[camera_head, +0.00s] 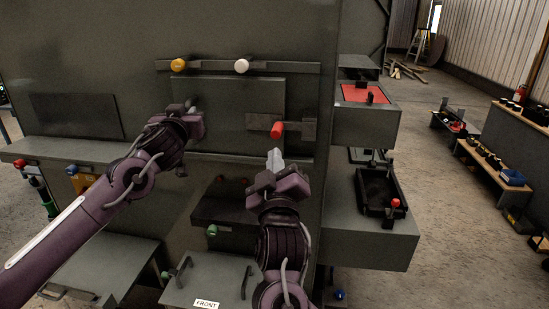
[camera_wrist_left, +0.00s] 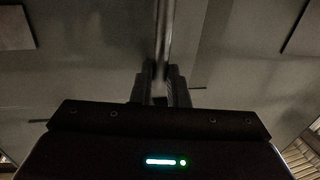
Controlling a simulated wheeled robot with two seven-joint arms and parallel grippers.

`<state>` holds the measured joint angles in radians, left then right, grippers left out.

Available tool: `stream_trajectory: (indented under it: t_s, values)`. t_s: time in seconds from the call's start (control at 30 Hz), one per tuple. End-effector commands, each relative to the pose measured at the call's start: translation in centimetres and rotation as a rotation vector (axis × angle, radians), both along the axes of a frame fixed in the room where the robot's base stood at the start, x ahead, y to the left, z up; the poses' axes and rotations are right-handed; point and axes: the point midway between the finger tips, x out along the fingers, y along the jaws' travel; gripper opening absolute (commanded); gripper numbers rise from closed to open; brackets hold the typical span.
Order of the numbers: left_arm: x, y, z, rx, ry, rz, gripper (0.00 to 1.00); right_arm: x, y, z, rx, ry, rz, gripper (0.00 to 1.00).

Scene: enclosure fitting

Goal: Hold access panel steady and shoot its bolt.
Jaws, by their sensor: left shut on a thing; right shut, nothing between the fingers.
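The access panel (camera_head: 238,103) is a grey-green plate on the front of the large enclosure, and looks closed against it. Its bolt has a red knob (camera_head: 277,130) on a plate at the panel's right edge. My left gripper (camera_head: 192,102) is at the panel's left side, its hold partly hidden by the arm. In the left wrist view my left gripper (camera_wrist_left: 160,85) is shut on an upright bar handle (camera_wrist_left: 163,40). My right gripper (camera_head: 275,158) is shut and empty, just below the red knob and apart from it.
A rail with a yellow knob (camera_head: 179,65) and a white knob (camera_head: 241,66) runs above the panel. Boxes with a red top (camera_head: 365,93) and a black tray (camera_head: 379,210) jut out at right. A ledge (camera_head: 70,151) juts out at left. Open floor lies further right.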

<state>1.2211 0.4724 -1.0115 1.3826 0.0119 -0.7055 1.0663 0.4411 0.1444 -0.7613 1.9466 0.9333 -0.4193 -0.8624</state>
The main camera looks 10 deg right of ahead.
Motion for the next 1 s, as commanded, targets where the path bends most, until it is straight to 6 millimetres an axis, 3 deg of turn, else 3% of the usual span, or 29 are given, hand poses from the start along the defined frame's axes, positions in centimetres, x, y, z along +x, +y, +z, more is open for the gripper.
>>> stream_trajectory:
  t_s: [0.13, 0.17, 0.33, 0.73, 1.0]
  values:
    - [-0.1, -0.2, 0.2, -0.001, -0.004, -0.004, 0.00, 0.0, 0.0, 0.0, 0.000, -0.001, 0.001, 0.00]
    - [-0.1, -0.2, 0.2, -0.001, -0.004, -0.004, 0.17, 0.0, 0.0, 0.0, 0.000, -0.001, 0.001, 0.00]
    - [0.0, -0.2, 0.1, -0.001, -0.002, -0.003, 0.39, 0.0, 0.0, 0.0, 0.000, -0.001, 0.001, 0.00]
    - [-0.6, 0.0, 0.0, -0.001, 0.000, -0.003, 0.39, 0.0, 0.0, 0.0, 0.001, -0.001, 0.001, 0.00]
    - [-4.8, 0.4, -0.1, -0.001, 0.000, -0.005, 0.39, 0.0, 0.0, 0.0, 0.001, -0.001, 0.001, 0.00]
